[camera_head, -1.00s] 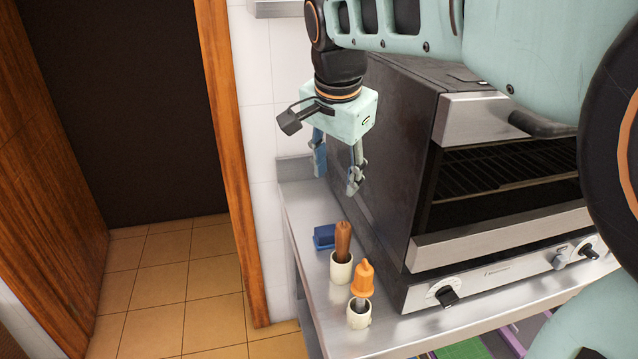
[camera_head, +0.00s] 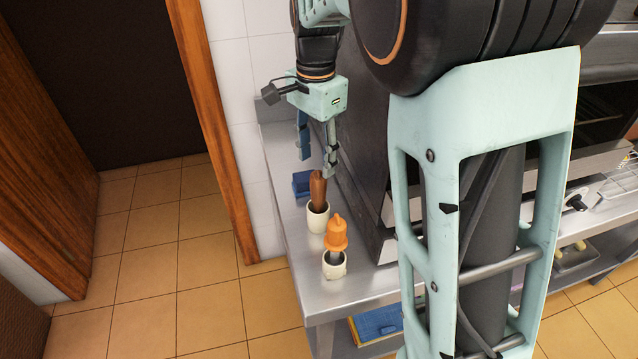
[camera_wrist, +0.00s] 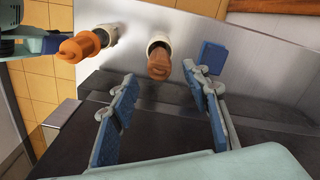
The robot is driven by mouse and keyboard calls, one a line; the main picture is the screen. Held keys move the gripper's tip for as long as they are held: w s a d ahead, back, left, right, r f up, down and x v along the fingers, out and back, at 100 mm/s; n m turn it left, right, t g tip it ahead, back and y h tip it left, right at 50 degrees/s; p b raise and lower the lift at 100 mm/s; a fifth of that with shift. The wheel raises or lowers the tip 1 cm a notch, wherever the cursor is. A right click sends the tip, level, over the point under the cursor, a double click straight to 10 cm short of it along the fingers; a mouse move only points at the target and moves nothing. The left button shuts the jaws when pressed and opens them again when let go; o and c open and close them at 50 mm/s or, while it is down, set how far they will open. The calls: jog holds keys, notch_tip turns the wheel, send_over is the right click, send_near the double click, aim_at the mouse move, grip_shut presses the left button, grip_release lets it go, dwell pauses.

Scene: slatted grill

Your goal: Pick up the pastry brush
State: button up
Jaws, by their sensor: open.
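A brown wooden handle (camera_head: 318,188) stands up out of a white cup (camera_head: 318,219) on the steel counter. An orange handle (camera_head: 336,233) with a grey stem stands in a second white cup (camera_head: 335,268) nearer the front. The lower ends are hidden in the cups, so I cannot tell for certain which is the pastry brush. My gripper (camera_head: 317,165) is open and empty, just above and behind the brown handle. In the wrist view the brown handle (camera_wrist: 158,63) lies between the lines of the fingertips, and the orange handle (camera_wrist: 79,47) is off to the left.
A blue block (camera_head: 302,183) lies on the counter behind the brown handle's cup. The dark oven (camera_head: 362,170) stands close on the right, partly hidden by my arm. A wall is on the left behind the counter (camera_head: 292,215). The front counter edge is clear.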

aim_at(318, 175)
notch_tip(318, 175, down, 8)
jog(key=shift+d+f+p, duration=0.1)
jog(key=shift+f+p, duration=0.1)
jog(key=shift+p, duration=0.25)
grip_shut()
